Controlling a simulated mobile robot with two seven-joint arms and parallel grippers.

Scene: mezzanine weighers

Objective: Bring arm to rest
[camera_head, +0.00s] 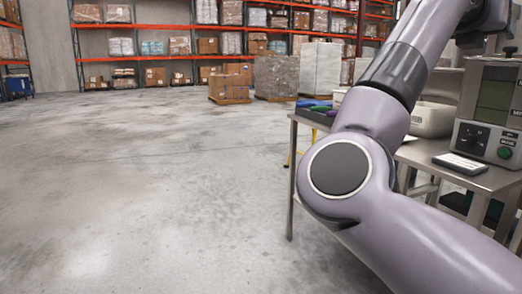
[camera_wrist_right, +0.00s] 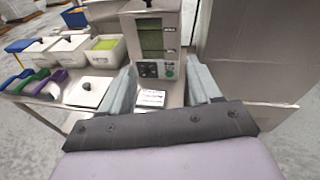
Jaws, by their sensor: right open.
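My right arm (camera_head: 385,130), pale purple with dark joints, crosses the right half of the head view and is bent over the work table. My right gripper (camera_wrist_right: 160,66) shows in the right wrist view with its two grey fingers wide apart and nothing between them that it holds. My left gripper is in neither view.
A metal table (camera_head: 415,152) carries the weigher, a small labelled pad (camera_head: 460,163) and a white bin (camera_head: 432,120). The wrist view shows several lidded bins (camera_wrist_right: 68,48) and coloured scoops (camera_wrist_right: 45,85). Pallets of boxes (camera_head: 230,82) and racks (camera_head: 160,27) stand behind. Open floor (camera_head: 140,180) lies left.

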